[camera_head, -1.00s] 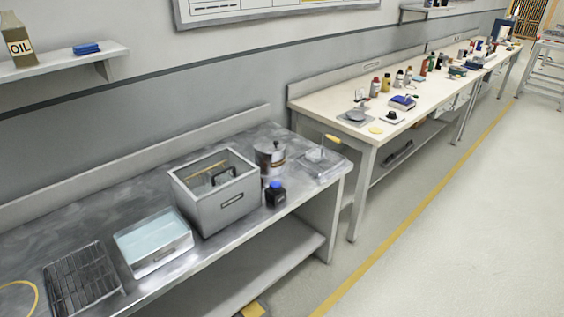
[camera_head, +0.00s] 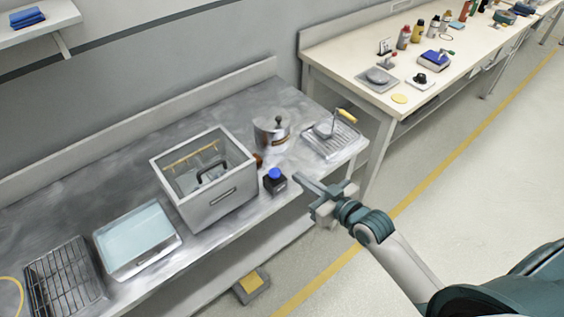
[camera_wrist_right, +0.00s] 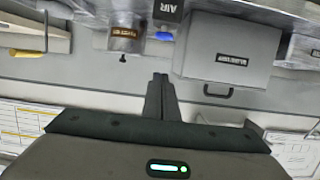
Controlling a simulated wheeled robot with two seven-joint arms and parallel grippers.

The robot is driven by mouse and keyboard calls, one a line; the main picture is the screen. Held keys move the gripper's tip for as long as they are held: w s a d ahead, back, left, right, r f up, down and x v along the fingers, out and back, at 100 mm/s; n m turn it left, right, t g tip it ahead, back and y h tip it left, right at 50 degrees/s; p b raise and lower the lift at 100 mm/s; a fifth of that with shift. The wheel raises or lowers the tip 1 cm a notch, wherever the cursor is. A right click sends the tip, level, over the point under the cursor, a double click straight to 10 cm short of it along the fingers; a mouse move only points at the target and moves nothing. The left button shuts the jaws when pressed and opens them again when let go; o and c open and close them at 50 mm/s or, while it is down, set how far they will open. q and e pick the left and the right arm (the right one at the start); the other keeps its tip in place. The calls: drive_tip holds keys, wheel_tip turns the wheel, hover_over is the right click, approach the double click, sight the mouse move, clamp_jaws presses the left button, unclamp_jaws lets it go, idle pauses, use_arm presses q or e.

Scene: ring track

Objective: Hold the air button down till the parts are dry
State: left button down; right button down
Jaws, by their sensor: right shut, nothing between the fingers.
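The air button is a blue cap (camera_head: 275,173) on a small black box (camera_head: 275,184) at the front edge of the steel bench. In the right wrist view the blue cap (camera_wrist_right: 164,36) shows below the box's AIR label (camera_wrist_right: 168,10). The cap looks raised. My right gripper (camera_head: 298,179) is shut and empty, just right of the black box and apart from it. Its closed fingers (camera_wrist_right: 160,78) point towards the cap in the wrist view. I cannot make out the parts clearly. My left gripper is not in view.
A grey open-topped tank (camera_head: 215,205) with a black handle stands left of the button. A water basin (camera_head: 138,238) and a black rack (camera_head: 62,278) are farther left.

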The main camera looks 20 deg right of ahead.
drive_tip(key=shift+s, duration=0.15)
drive_tip(key=p, duration=0.3)
hover_over(275, 173)
drive_tip(key=s+d, duration=0.1)
drive_tip(key=s, duration=0.2)
wheel_tip(275, 173, down, 2)
drive_tip(key=f, duration=0.3)
drive_tip(key=shift+w, duration=0.35)
drive_tip(key=shift+f, duration=0.75)
